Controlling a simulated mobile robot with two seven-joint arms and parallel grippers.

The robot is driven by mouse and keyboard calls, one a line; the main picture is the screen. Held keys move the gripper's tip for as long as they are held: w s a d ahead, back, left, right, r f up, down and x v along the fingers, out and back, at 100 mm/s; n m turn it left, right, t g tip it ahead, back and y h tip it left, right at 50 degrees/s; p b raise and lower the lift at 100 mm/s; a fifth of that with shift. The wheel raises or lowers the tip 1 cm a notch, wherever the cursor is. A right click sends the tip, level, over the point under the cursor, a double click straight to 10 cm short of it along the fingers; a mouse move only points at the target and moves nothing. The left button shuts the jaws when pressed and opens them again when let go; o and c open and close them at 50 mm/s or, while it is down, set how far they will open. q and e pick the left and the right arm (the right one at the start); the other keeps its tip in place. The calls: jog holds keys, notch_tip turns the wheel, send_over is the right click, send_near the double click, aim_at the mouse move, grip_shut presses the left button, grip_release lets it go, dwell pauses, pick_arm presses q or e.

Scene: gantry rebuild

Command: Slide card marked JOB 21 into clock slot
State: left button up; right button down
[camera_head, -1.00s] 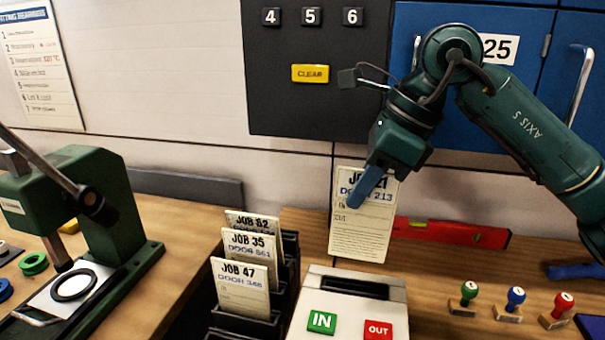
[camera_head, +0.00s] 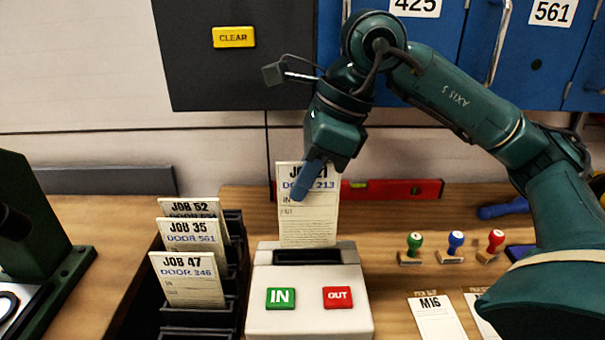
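My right gripper (camera_head: 309,180) is shut on the top of a cream card (camera_head: 308,222). Its heading is partly hidden by the finger; the line below reads DOOR 213. The card hangs upright, its lower edge just above or at the dark slot (camera_head: 307,256) in the top of the pale clock (camera_head: 307,297). I cannot tell whether the edge has entered the slot. The clock has a green IN button (camera_head: 281,298) and a red OUT button (camera_head: 338,297). My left gripper is not in view.
A dark rack (camera_head: 232,275) with cards JOB 52, JOB 35 and JOB 47 (camera_head: 189,281) stands left of the clock. Several stamps (camera_head: 456,246) and an M16 card (camera_head: 438,318) are at right. A red level (camera_head: 395,190) lies behind. A green press (camera_head: 30,230) stands far left.

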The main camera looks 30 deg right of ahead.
aim_at(304, 216)
jog(key=shift+f+b, duration=1.35)
jog(key=shift+f, duration=0.6)
jog(key=shift+f+b, duration=1.1)
jog(key=shift+f, duration=0.05)
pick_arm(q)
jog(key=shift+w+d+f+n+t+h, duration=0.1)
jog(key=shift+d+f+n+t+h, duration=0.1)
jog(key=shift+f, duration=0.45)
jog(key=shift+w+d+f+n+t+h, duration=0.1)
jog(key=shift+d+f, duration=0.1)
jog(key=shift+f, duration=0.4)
pick_arm(e)
jog(key=shift+f, duration=0.2)
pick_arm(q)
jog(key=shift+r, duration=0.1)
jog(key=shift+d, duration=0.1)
pick_arm(e)
jog(key=c, duration=2.1)
grip_release()
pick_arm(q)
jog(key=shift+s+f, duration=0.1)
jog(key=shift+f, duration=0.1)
pick_arm(e)
jog(key=o, duration=0.5)
jog(key=shift+o, duration=0.2)
jog(key=shift+r, duration=0.1)
